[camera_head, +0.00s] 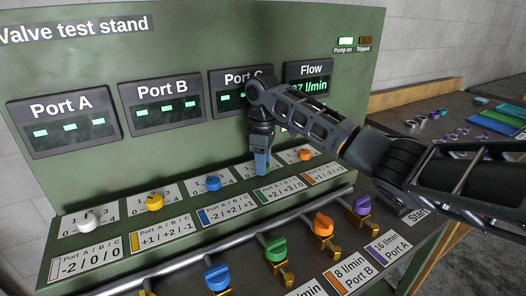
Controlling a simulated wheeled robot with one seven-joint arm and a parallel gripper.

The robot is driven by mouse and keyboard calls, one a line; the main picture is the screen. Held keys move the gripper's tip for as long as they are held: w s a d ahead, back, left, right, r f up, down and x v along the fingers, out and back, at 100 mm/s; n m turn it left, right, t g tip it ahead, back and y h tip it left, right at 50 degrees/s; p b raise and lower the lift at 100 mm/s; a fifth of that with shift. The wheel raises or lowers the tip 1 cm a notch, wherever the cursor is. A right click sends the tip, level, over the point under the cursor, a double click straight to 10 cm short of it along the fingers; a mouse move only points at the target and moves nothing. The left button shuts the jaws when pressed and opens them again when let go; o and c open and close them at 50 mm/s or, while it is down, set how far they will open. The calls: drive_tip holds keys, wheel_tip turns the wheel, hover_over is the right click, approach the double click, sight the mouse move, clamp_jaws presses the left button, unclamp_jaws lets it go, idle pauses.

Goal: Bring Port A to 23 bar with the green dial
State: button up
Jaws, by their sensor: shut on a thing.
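The green valve test stand (190,60) has a row of dials. My gripper (262,167) points down over the fourth dial place and is shut on the green dial, which it mostly hides. The label below (284,191) has a green stripe and reads +2/+3/0. The Port A display (68,130) shows only green dashes, no number. The Port B display (164,115) also shows dashes. The Port C display (228,97) shows dashes and is partly covered by my arm. The Flow display (308,86) ends in 7 l/min; its first digit is unclear.
A white dial (88,221), yellow dial (154,201), blue dial (213,183) and orange dial (305,154) share the row. Several coloured valve handles, including a green one (275,248), stand along a pipe in front. The Pump on lamp (346,41) is lit; the Tripped lamp (366,40) looks dark.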

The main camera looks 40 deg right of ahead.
drive_tip(key=m+p, duration=0.3)
drive_tip(key=p, duration=0.1)
drive_tip(key=shift+a+r+m, duration=0.1)
drive_tip(key=shift+r+m, duration=0.15)
drive_tip(key=shift+m, duration=0.15)
drive_tip(key=m+p, duration=0.2)
drive_tip(key=shift+f+m, duration=0.15)
drive_tip(key=shift+m, duration=0.25)
drive_tip(key=m+p, duration=0.1)
drive_tip(key=m, duration=0.1)
drive_tip(key=shift+f+m, duration=0.1)
drive_tip(key=shift+m, duration=2.4)
drive_tip(key=o, duration=1.1)
drive_tip(key=shift+c, duration=0.2)
